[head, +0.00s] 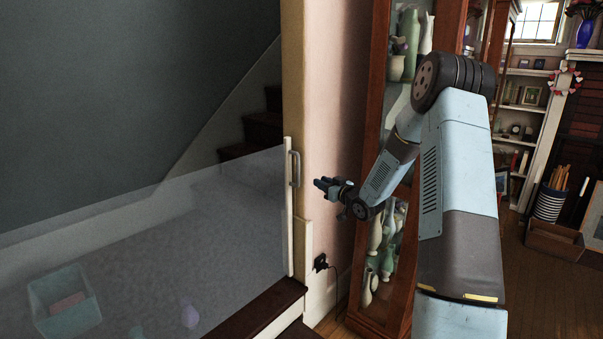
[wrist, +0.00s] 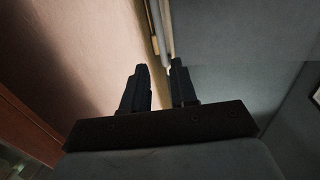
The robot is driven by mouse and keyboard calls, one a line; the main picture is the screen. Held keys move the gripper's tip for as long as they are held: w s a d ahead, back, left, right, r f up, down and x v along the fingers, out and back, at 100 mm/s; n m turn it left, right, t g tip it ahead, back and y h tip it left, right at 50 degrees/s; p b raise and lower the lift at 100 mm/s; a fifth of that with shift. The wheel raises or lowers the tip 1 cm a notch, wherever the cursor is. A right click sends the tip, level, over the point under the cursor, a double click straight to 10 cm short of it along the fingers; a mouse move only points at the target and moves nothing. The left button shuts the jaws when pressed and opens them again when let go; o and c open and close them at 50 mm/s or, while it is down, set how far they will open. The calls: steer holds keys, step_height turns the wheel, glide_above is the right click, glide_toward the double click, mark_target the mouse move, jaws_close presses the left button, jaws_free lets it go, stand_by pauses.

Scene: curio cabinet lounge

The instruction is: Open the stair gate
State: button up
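The stair gate (head: 150,240) is a translucent panel across the foot of the stairs at the left of the head view. Its right edge is a white upright post (head: 289,215) beside the wall end. A grey bar handle (head: 296,169) is fixed near the top of that post. My gripper (head: 321,185) is to the right of the handle and a little below it, apart from it in the head view. In the wrist view my gripper (wrist: 160,70) shows two dark fingers spread with a gap between them, empty. The post or handle (wrist: 162,30) shows just beyond the fingertips.
A wooden glass cabinet (head: 376,170) with several vases stands right behind my arm. A wall outlet with a plug (head: 320,262) is below my gripper. A teal bin (head: 64,302) shows behind the gate. Open wooden floor (head: 545,300) lies at the right.

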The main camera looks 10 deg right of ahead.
mark_target(299, 170)
steer(key=x, duration=1.3)
steer(key=shift+w, duration=0.35)
steer(key=shift+a, duration=0.1)
jaws_close()
